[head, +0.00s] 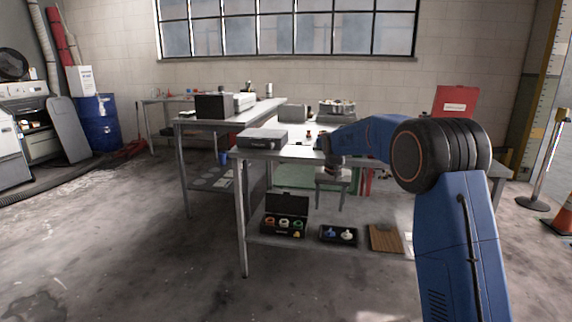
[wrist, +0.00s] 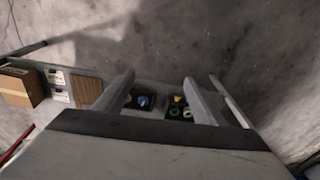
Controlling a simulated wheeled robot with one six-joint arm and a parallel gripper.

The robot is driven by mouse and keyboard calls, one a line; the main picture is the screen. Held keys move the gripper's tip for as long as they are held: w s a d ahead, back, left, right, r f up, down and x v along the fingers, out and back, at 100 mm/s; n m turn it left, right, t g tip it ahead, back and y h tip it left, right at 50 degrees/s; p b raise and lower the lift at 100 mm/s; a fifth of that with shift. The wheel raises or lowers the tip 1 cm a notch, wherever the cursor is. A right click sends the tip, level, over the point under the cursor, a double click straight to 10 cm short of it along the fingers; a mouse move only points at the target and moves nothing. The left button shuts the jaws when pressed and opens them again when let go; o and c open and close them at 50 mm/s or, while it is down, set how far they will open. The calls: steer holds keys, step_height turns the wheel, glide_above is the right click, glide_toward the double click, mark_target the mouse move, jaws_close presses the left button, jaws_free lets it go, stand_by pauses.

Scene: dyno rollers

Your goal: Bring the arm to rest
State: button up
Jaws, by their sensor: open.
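My blue arm with black joint rings reaches in from the right of the head view, bent at the elbow and extended over the metal workbench (head: 300,152). My gripper (head: 340,168) is at the bench's near side, small and partly hidden by my arm. In the wrist view my gripper (wrist: 160,92) shows two fingers spread apart with nothing held between them. The wrist camera looks down past the bench edge toward the lower shelf and the floor.
The lower shelf (head: 270,238) holds an open black case (head: 286,222) of coloured rolls, a dark tray (head: 338,234) and a brown board (head: 384,238). A grey case (head: 262,139) and a red case (head: 455,102) are on the bench. The floor at left front is clear.

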steer(key=s+d+r+t, duration=0.1)
steer(key=s+d+r, duration=0.25)
steer(key=s, duration=0.55)
steer(key=s+d+r, duration=0.2)
steer(key=s+r, duration=0.3)
steer(key=s, duration=0.5)
steer(key=s+d+r+t, duration=0.1)
steer(key=s+d+r, duration=0.25)
steer(key=s, duration=0.55)
steer(key=s+d+f, duration=0.1)
steer(key=s+f, duration=0.3)
steer(key=s, duration=1.1)
steer(key=s+d+f+n+t, duration=0.1)
steer(key=s+f, duration=0.3)
steer(key=s, duration=1)
steer(key=shift+s+d+n, duration=0.3)
steer(key=shift+s+d, duration=0.1)
steer(key=shift+d, duration=0.25)
